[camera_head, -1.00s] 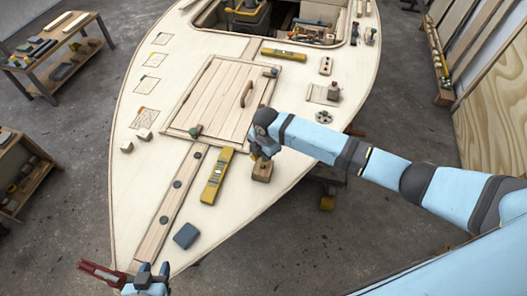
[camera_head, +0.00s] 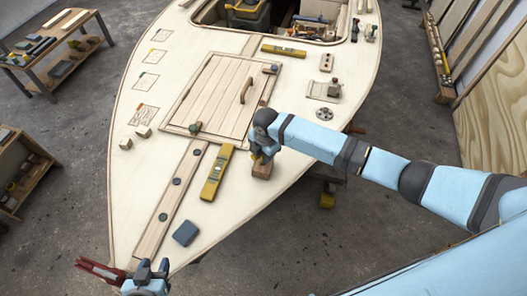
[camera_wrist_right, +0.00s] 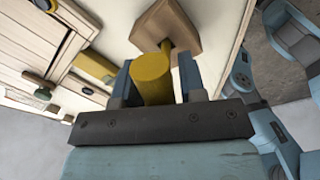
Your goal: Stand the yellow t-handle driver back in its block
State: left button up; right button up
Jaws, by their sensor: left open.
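The yellow t-handle driver (camera_wrist_right: 152,80) stands between the fingers of my right gripper (camera_wrist_right: 158,88) in the right wrist view. The fingers lie along both sides of its handle and look shut on it. In the head view my right gripper (camera_head: 263,153) is just above the block (camera_head: 262,171) and hides most of the driver. My left gripper (camera_head: 151,271) is open and empty at the bottom left, by the hull's tip.
A yellow level (camera_head: 217,173) lies left of the block, and a dark blue box (camera_head: 186,233) lies nearer the tip. A plank hatch (camera_head: 222,95) is behind. A red object (camera_head: 101,271) is beside my left gripper. Bare deck surrounds the block.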

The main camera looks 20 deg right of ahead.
jog(key=shift+o, duration=1.1)
jog(key=shift+r, duration=0.15)
notch_tip(320, 180, up, 14)
jog(key=s+b, duration=0.1)
jog(key=shift+d+f, duration=0.2)
jog(key=shift+d, duration=0.05)
